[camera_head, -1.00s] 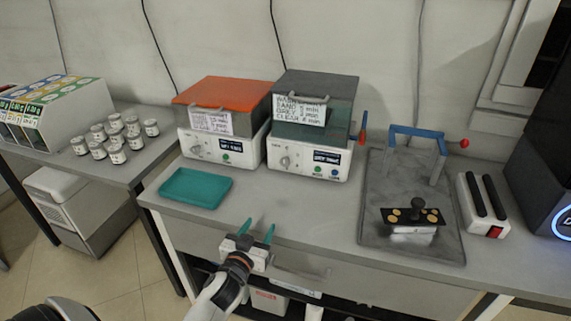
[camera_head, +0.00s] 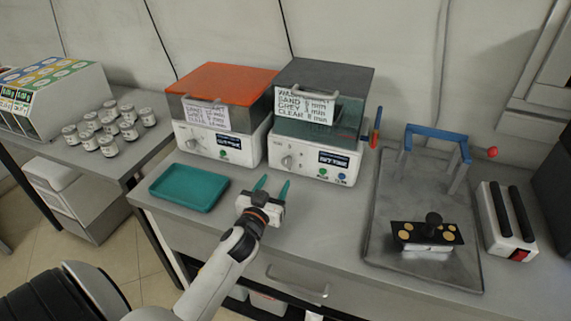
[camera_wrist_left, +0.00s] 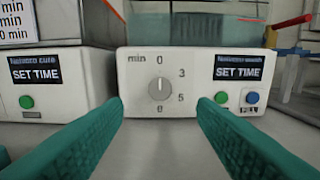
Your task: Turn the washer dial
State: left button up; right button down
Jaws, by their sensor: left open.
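The washer (camera_head: 318,130) is the white box with a grey lid and a label listing minutes, at the middle of the bench. Its dial (camera_head: 287,161) is a round grey knob on the left of its front face. In the left wrist view the dial (camera_wrist_left: 160,89) is centred, with marks around it; its pointer looks upright toward 0. The washer's display there (camera_wrist_left: 238,70) reads SET TIME. My left gripper (camera_head: 272,185) is open and empty in front of the washer. Its teal fingers (camera_wrist_left: 160,108) point at the dial, one on either side in the picture, apart from it.
A cure unit with an orange lid (camera_head: 222,90) stands left of the washer. A teal tray (camera_head: 189,187) lies on the bench left of my gripper. A grey plate (camera_head: 400,267) with a blue-handled frame (camera_head: 438,142) is at right. Jars (camera_head: 108,148) stand on the left table.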

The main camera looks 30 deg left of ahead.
aim_at(286, 164)
pick_arm(q)
jog(key=x, duration=0.7)
jog(key=shift+w+f, duration=0.1)
jog(key=shift+w, duration=0.25)
jog(key=shift+w+a, duration=0.15)
jog(key=shift+w, duration=0.35)
jog(key=c, duration=1)
jog(key=shift+o, duration=0.2)
pick_arm(e)
jog(key=shift+s, duration=0.1)
